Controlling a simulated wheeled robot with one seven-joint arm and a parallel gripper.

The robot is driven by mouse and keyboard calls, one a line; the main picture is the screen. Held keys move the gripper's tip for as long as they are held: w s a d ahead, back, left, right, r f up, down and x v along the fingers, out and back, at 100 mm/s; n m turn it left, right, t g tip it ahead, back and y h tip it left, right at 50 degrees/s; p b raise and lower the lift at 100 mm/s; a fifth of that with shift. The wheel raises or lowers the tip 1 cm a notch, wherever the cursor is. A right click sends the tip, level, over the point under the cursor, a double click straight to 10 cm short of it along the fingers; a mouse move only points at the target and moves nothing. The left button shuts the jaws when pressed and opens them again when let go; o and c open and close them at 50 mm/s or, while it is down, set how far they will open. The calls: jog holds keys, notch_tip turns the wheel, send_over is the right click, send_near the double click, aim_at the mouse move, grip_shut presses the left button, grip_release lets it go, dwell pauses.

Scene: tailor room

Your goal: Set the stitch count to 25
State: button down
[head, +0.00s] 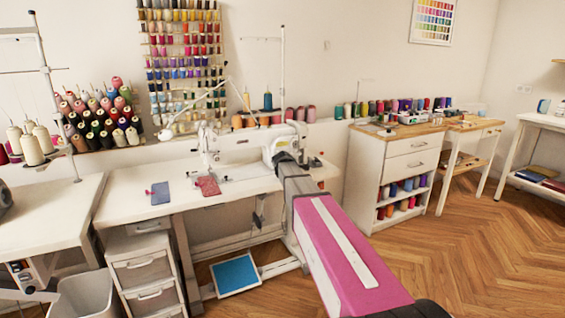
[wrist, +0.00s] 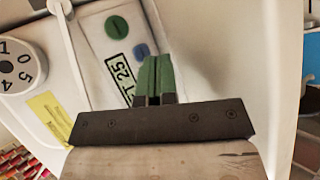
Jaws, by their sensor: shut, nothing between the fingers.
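The white sewing machine (head: 240,146) stands on the white table (head: 135,190) in the head view. In the wrist view its panel shows a small display (wrist: 122,74) with the number 25; the letters beside it are partly cut off by my gripper. A green round button (wrist: 116,27) and a blue round button (wrist: 141,51) sit beside the display. My gripper (wrist: 154,62) has green fingers held together and empty. Their tips are right by the blue button; I cannot tell whether they touch it. In the head view my arm hides the fingers.
A white numbered dial (wrist: 17,66) and a yellow label (wrist: 50,115) are left of the panel in the wrist view. Blue and red cloth pieces (head: 160,192) (head: 207,186) lie on the table. A drawer cabinet (head: 400,165) stands to the right. Wooden floor (head: 480,250) is open at right.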

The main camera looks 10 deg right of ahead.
jog(key=shift+s+d, duration=0.1)
jog(key=shift+s, duration=0.15)
jog(key=shift+s+d, duration=0.3)
jog(key=shift+s, duration=0.65)
jog(key=shift+s+d, duration=0.3)
jog(key=shift+s, duration=0.65)
jog(key=shift+s+d, duration=0.3)
jog(key=shift+s, duration=0.65)
jog(key=shift+s, duration=0.1)
